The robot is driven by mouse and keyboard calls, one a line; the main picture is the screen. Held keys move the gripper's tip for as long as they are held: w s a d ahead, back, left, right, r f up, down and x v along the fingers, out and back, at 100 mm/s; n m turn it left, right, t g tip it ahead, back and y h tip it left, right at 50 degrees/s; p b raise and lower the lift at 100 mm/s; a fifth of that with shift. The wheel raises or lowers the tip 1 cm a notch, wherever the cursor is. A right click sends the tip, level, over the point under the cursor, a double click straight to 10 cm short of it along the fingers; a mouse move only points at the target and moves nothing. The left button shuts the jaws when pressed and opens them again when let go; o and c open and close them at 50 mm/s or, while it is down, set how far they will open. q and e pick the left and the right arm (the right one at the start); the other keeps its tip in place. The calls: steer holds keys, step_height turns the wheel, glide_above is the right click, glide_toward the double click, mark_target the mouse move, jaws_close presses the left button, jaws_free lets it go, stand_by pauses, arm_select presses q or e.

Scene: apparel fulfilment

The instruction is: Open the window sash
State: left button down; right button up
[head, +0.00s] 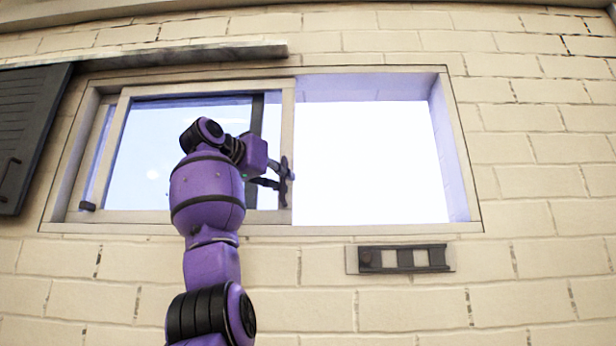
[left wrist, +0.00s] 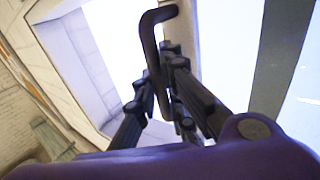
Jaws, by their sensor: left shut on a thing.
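The window sash (head: 205,216) is a beige frame with a glass pane, slid over the left part of the window frame (head: 375,228). The right part of the window is an open gap (head: 370,150) showing bright white. A dark bent handle (left wrist: 157,20) is on the sash's right stile, which also shows in the head view (head: 286,110). My left gripper (head: 280,180) is at this stile. In the left wrist view its fingers (left wrist: 165,90) are shut around the handle. The lower end of the handle is hidden between the fingers. My right gripper is out of view.
A dark shutter (head: 30,130) hangs on the wall at the left, under a horizontal rail (head: 150,57). A small plate with dark slots (head: 402,259) is on the brick wall (head: 540,200) below the gap. The gap looks clear.

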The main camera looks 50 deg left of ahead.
arm_select(q)
steer(key=shift+s+a, duration=0.35)
steer(key=shift+s, duration=0.1)
steer(key=c, duration=1.8)
jaws_free()
steer(key=shift+s, duration=0.1)
steer(key=v, duration=1.2)
